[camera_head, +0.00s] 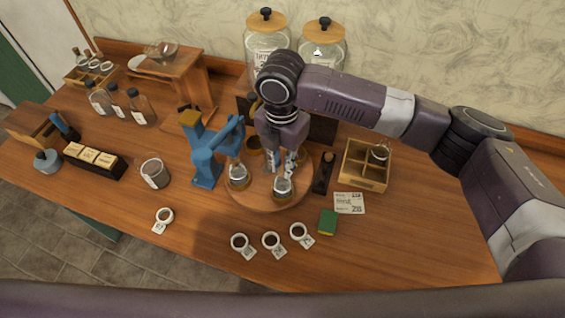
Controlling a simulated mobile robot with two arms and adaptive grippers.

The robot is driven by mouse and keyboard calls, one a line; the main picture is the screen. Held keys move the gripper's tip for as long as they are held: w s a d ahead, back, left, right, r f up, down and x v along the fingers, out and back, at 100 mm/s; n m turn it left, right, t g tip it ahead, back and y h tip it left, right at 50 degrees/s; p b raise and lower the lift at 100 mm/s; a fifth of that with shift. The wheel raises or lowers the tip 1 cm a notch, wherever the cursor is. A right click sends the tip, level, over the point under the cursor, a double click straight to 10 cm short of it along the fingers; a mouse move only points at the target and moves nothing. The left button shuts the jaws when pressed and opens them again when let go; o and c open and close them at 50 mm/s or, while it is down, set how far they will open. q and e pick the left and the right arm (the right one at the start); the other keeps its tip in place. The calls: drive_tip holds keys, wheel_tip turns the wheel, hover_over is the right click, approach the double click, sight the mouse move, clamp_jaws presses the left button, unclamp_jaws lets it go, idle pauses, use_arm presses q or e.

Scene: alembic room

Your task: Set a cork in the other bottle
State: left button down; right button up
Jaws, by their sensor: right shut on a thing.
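Two small round glass bottles with amber contents stand on a round wooden board (243,203). One is the left bottle (238,178); the other is the right bottle (283,189), nearer the front. My right gripper (284,168) points down at the right bottle's mouth. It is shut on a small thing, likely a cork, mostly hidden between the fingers. I cannot tell whether that thing is inside the neck. The left bottle's mouth is too small to read clearly. My left gripper is not in view.
A blue stand (206,160) rises close left of the board. A dark narrow holder (323,175) and a wooden box (365,168) stand to the right. Several small labelled cups, one being a white cup (271,241), and a green sponge (327,222) lie in front. The table's right front is clear.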

sight(283, 169)
drive_tip(key=shift+f+p, duration=0.2)
drive_tip(key=shift+p, duration=0.15)
idle(0.5)
drive_tip(key=o, duration=1.2)
drive_tip(key=shift+c, duration=0.2)
drive_tip(key=shift+r, duration=0.15)
drive_tip(key=shift+r+p, duration=3.4)
drive_tip(key=shift+p, duration=0.3)
